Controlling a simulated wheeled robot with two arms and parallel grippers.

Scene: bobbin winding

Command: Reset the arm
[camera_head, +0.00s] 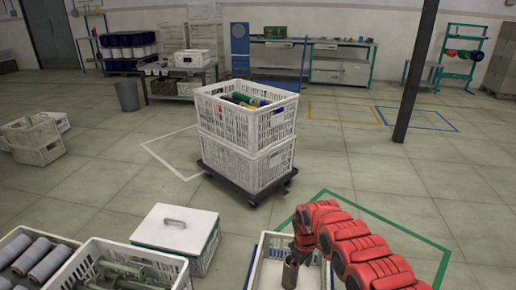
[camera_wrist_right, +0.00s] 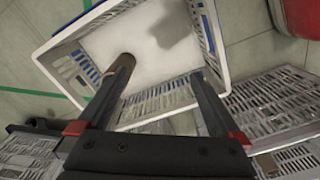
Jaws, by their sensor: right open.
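My right arm (camera_head: 345,245), in red segments, reaches in from the bottom right of the head view. My right gripper (camera_head: 291,268) hangs over an open white crate (camera_head: 254,268) at the bottom centre. In the right wrist view, the two dark fingers of this gripper (camera_wrist_right: 163,75) stand wide apart with nothing held between them. A brownish round-ended shape shows at the left fingertip; I cannot tell what it is. The crate (camera_wrist_right: 222,45) lies beyond the fingers, and its visible white floor looks bare. My left gripper is not in view.
Stacked white crates (camera_head: 240,120) with coloured bobbins stand on a dark dolly (camera_head: 246,190). A lidded white box (camera_head: 175,225) and crates of grey rolls (camera_head: 40,262) and metal parts (camera_head: 135,270) stand front left. A dark post (camera_head: 415,70) rises at right; floor around it is open.

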